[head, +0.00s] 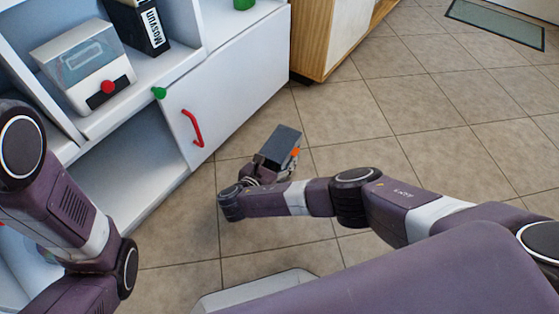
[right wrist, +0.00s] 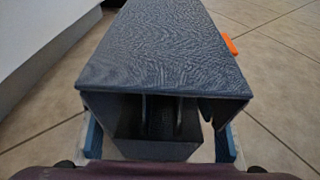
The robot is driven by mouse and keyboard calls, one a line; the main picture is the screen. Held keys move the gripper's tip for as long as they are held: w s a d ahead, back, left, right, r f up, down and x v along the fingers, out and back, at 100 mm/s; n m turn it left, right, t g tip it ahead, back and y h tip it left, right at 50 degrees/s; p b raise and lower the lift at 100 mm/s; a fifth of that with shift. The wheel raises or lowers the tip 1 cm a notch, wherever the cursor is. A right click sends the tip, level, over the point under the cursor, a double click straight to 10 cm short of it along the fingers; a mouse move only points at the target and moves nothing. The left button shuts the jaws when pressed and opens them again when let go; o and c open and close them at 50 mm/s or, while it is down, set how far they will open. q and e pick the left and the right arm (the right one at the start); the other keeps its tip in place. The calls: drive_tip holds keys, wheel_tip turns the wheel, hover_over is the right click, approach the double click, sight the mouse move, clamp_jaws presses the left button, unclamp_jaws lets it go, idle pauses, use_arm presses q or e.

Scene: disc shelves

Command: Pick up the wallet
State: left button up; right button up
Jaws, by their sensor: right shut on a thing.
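The wallet (head: 283,143) is a dark blue-grey, textured, block-like piece. My right gripper (head: 272,166) is shut on it and holds it over the tiled floor, beside the white cabinet. In the right wrist view the wallet (right wrist: 165,50) fills the middle, with its open near end facing the camera. Blue finger parts of the right gripper (right wrist: 158,142) show on both sides of it. A small orange piece (right wrist: 229,44) shows at its right edge; I cannot tell what it belongs to. My left arm is at the left, but its gripper is not in view.
A white cabinet (head: 235,95) with a red handle (head: 193,128) and a green knob (head: 159,93) stands at the left. Its shelf holds a clear-lidded box (head: 84,66) and a black binder (head: 139,27). A wooden cabinet (head: 327,38) stands behind. The tiled floor (head: 400,120) is clear on the right.

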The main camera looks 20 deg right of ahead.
drive_tip(key=shift+c, duration=1.3)
drive_tip(key=shift+r, duration=0.15)
